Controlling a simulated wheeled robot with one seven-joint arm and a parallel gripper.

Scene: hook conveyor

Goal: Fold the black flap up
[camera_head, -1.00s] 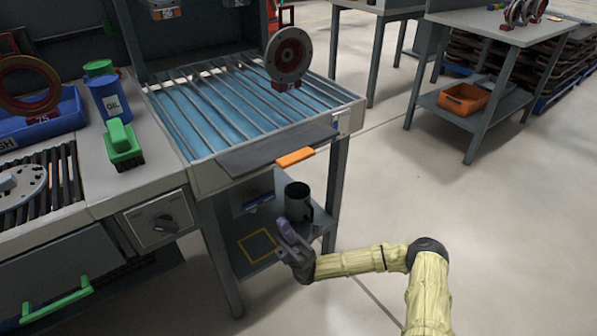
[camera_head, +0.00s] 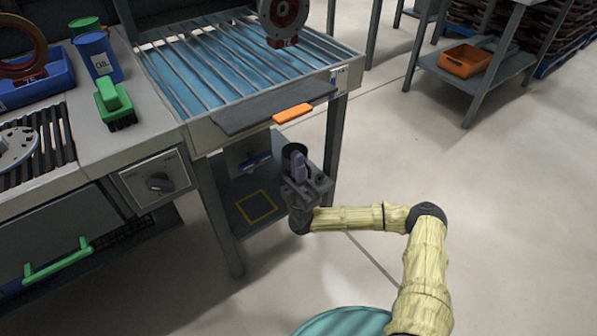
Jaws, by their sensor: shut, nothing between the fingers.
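The black flap (camera_head: 262,109) sticks out from the front edge of the roller conveyor (camera_head: 200,122). It looks roughly level, and an orange tab (camera_head: 292,113) is fixed to its front edge towards the right. My gripper (camera_head: 299,157) is below the orange tab, apart from the flap, with its fingers pointing up. It is shut and empty. The flap and tab are in plain view.
A lower shelf (camera_head: 232,208) with a yellow square outline lies under the conveyor, beside a table leg (camera_head: 333,135). A round reel (camera_head: 283,14) stands on the rollers. The floor at right is free.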

